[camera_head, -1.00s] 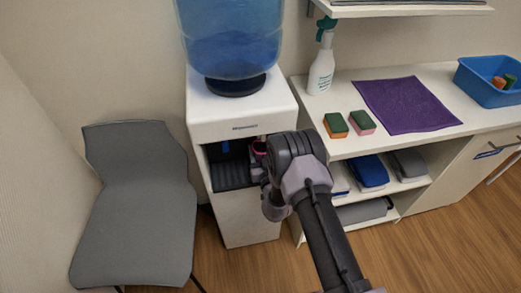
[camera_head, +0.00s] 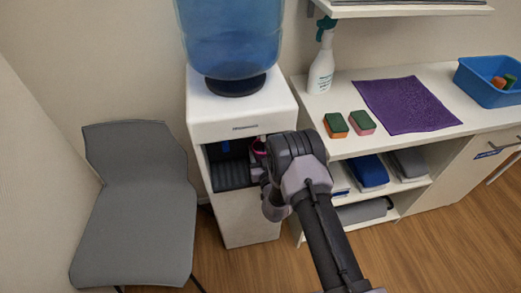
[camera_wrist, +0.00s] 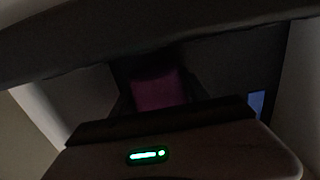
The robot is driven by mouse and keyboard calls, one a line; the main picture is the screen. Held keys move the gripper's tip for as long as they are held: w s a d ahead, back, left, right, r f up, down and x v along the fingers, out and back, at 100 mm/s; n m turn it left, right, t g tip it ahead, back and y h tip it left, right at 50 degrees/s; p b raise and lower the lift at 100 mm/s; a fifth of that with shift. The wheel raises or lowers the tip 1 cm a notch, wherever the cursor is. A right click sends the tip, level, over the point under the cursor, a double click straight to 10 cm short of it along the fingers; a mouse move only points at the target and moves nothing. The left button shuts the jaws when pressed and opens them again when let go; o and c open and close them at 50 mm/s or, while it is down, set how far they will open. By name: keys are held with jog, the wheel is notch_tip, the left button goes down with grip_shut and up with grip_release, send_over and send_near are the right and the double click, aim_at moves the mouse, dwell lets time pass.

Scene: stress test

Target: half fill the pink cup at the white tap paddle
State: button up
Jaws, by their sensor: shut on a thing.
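The pink cup (camera_head: 260,147) is inside the recess of the white water dispenser (camera_head: 240,113), at the recess's right side. My gripper (camera_head: 257,168) reaches into the recess from the right and is shut on the cup; my arm hides much of both. In the dark wrist view the cup (camera_wrist: 158,90) shows as a dim pink shape just ahead of my gripper. A blue tap paddle (camera_head: 226,147) shows in the recess left of the cup, and a blue patch (camera_wrist: 256,103) shows at right in the wrist view. The white paddle is not visible, and the water level cannot be seen.
A blue bottle (camera_head: 232,40) stands on the dispenser. A grey chair (camera_head: 135,210) is at left. The counter at right holds a spray bottle (camera_head: 321,72), two sponges (camera_head: 336,124), a purple cloth (camera_head: 408,104) and a blue bin (camera_head: 488,88).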

jog(key=shift+p+v, duration=0.95)
jog(key=shift+v, duration=1.55)
jog(key=shift+f, duration=0.1)
jog(key=p+v, duration=0.2)
jog(key=v, duration=0.8)
jog(key=shift+f+p, duration=0.25)
jog(key=shift+p, duration=0.05)
